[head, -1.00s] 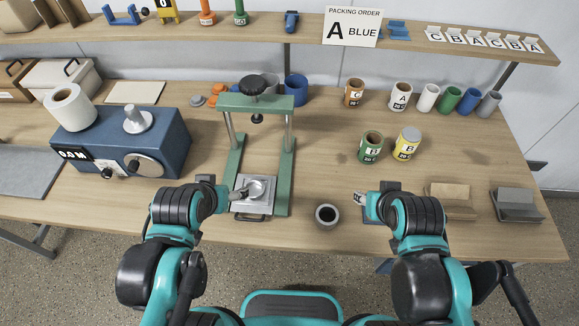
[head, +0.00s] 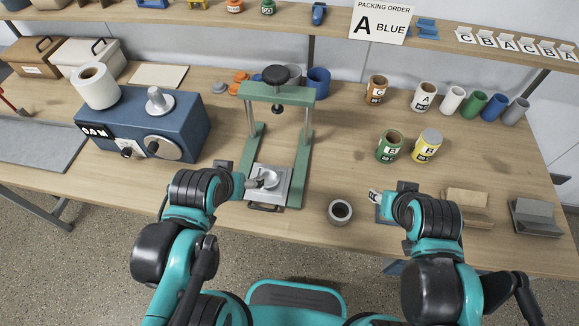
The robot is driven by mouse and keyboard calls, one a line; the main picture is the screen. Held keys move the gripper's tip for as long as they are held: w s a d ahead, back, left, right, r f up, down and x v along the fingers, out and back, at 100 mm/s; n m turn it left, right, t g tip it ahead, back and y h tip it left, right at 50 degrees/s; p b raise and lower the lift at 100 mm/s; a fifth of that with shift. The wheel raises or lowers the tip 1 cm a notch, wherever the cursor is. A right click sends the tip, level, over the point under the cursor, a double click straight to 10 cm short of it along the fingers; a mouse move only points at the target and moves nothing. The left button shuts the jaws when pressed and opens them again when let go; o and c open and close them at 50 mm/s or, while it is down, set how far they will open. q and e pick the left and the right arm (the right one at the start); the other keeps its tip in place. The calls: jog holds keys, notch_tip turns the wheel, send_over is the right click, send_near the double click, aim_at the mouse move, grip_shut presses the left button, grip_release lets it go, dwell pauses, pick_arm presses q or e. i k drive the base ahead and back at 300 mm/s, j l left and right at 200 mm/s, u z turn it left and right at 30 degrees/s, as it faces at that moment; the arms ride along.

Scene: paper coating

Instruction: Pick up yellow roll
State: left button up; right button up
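The yellow roll (head: 427,145) stands upright on the table right of centre, with a grey top and a B label. It is beside a green roll (head: 390,146) with a B label. My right gripper (head: 376,197) is nearer the table's front edge, in front of and left of the yellow roll and apart from it. My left gripper (head: 262,182) is over the base plate of the green press (head: 307,150), far from the roll. Both grippers show too small to tell whether their fingers are open. The yellow roll is in full view.
A dark ring-shaped roll (head: 340,212) sits near the front edge. Orange (head: 377,89) and white (head: 423,97) labelled rolls and several plain cylinders stand behind. Tan (head: 464,205) and grey (head: 534,217) blocks lie at right. The table between the press and the green roll is clear.

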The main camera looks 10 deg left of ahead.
aim_at(422, 151)
jog(key=i+l+u, duration=0.15)
jog(key=l, duration=0.75)
jog(key=l+u, duration=0.15)
jog(key=l, duration=0.7)
jog(key=i, duration=0.05)
